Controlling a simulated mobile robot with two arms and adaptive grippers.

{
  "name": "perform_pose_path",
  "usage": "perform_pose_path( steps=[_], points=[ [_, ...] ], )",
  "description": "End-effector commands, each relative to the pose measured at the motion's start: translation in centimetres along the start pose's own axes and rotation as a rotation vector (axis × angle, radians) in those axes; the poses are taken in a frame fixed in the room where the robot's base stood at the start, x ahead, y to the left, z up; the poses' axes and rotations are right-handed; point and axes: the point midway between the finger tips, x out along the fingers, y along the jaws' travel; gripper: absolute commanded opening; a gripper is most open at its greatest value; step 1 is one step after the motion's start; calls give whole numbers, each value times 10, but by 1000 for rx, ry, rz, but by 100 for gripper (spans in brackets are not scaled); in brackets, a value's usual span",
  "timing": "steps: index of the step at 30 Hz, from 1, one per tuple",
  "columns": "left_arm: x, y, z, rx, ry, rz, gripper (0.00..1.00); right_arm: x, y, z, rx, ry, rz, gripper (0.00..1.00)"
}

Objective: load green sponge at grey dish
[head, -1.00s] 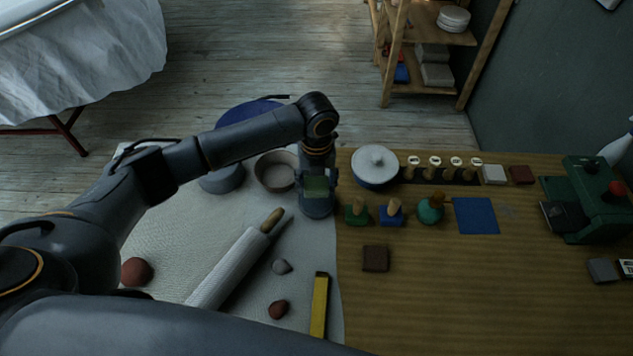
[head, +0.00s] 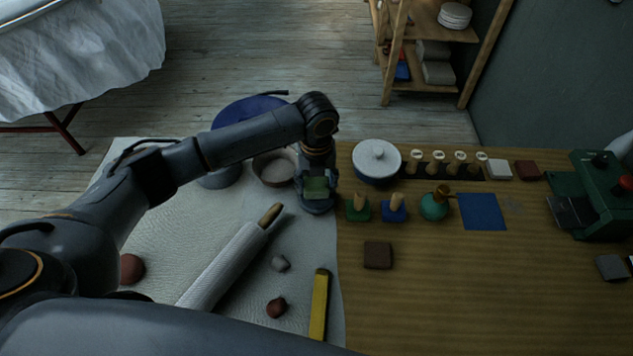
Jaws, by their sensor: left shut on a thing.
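My left gripper (head: 316,203) points down at the left edge of the wooden table top, beside the white cloth. A round, shallow grey dish (head: 272,183) with an open top stands just left of the gripper, partly hidden by my left arm. I cannot tell how high the sponge is above the surface. My right gripper is not in view.
A rolling pin (head: 222,268), small lumps and a yellow bar (head: 319,305) lie on the cloth (head: 165,235). The table's front right is mostly clear.

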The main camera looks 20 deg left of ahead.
Motion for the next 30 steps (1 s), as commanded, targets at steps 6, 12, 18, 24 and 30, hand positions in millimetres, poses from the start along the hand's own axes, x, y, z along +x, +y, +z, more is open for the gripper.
perform_pose_path(
  steps=[6,12,18,24,30],
  points=[
    [2,0,0,0,0,0,32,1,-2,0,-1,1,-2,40],
    [4,0,0,0,0,1,32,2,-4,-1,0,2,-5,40],
    [7,0,0,0,0,1,32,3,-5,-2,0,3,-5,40],
    [9,0,0,0,0,0,32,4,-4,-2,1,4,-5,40],
    [10,0,0,0,0,0,32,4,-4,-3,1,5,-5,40]
  ],
)
